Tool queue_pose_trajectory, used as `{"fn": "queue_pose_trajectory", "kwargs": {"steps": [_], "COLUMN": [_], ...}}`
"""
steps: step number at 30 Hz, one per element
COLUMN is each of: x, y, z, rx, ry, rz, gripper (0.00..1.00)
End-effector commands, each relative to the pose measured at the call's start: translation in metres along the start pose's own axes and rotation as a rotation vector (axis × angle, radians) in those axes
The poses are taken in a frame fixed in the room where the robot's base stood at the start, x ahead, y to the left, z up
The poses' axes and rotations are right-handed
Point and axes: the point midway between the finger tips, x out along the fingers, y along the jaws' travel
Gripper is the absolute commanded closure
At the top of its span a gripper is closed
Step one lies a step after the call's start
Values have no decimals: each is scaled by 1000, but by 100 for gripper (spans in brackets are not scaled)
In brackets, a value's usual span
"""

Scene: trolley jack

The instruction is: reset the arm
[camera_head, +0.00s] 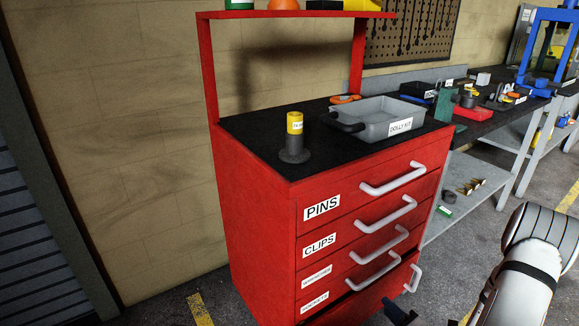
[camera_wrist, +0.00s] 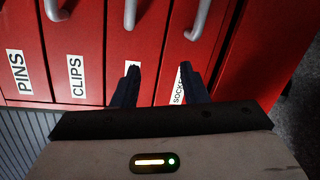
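My gripper (camera_wrist: 160,82) is open and empty in the wrist view, its two dark fingers apart in front of the red drawer fronts. One finger partly covers a white label, and the other is beside the label starting "SOCKE" (camera_wrist: 178,92). In the head view only a dark part of my gripper (camera_head: 397,312) shows at the bottom edge, low before the red cabinet (camera_head: 262,215). My white arm is at the lower right.
The cabinet's drawers have grey handles (camera_head: 392,178), and a dark gap shows above a low drawer. On the black top stand a grey "DOLLY KIT" tray (camera_head: 375,122) and a yellow-topped dark cylinder (camera_head: 295,145). A cluttered workbench (camera_head: 480,122) stands behind right.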

Motion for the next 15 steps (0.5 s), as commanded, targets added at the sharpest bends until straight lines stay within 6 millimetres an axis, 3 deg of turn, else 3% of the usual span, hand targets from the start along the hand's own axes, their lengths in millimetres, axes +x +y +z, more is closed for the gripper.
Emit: {"fn": "queue_pose_trajectory", "kwargs": {"steps": [1, 5, 9, 15], "x": [4, 12, 16, 1], "y": [20, 63, 127, 222], "z": [-2, -14, -36, -82], "rx": [-49, -190, -417, -867], "ry": [43, 171, 364, 703], "rz": [19, 74, 165, 353], "gripper": [60, 60, 60, 60]}}
